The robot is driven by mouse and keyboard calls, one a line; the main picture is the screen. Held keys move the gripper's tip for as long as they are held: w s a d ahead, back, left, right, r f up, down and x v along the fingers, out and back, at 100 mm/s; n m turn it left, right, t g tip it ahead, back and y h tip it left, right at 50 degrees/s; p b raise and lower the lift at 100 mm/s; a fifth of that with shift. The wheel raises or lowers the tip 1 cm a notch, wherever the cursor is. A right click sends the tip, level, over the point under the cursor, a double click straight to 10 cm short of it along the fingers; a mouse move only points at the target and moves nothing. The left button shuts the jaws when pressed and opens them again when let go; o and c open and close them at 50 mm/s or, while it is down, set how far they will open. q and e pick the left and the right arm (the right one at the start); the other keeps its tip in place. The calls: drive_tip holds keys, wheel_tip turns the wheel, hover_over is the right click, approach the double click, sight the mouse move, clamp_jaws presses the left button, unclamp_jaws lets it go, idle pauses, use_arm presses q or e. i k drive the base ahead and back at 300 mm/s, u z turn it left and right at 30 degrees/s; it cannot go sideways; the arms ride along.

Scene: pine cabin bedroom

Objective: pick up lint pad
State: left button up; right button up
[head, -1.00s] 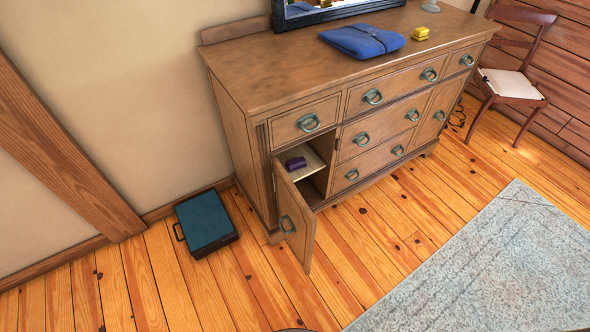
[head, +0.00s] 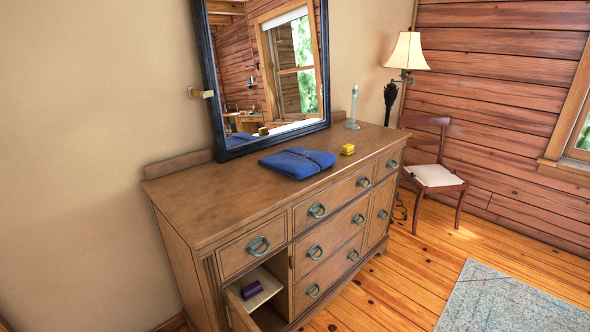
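No thing in view can be named for certain as the lint pad. A small dark purple block (head: 251,289) lies on a pale shelf (head: 268,284) inside the open lower-left compartment of the wooden dresser (head: 205,205). A small yellow block (head: 347,149) sits on the dresser top, right of a folded blue cloth item (head: 297,162). Neither of my grippers shows in the head view.
The compartment's door (head: 240,314) stands open at the bottom edge. A dark-framed mirror (head: 268,75) and a candlestick (head: 352,110) stand on the dresser. A chair (head: 435,177) and lamp (head: 408,52) are at the right. Floor and a rug (head: 520,302) lie in front.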

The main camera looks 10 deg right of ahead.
sight(253, 289)
drive_tip(key=k, duration=1)
drive_tip(key=z, duration=0.8)
drive_tip(key=i, duration=2.05)
drive_tip(key=u, duration=2.75)
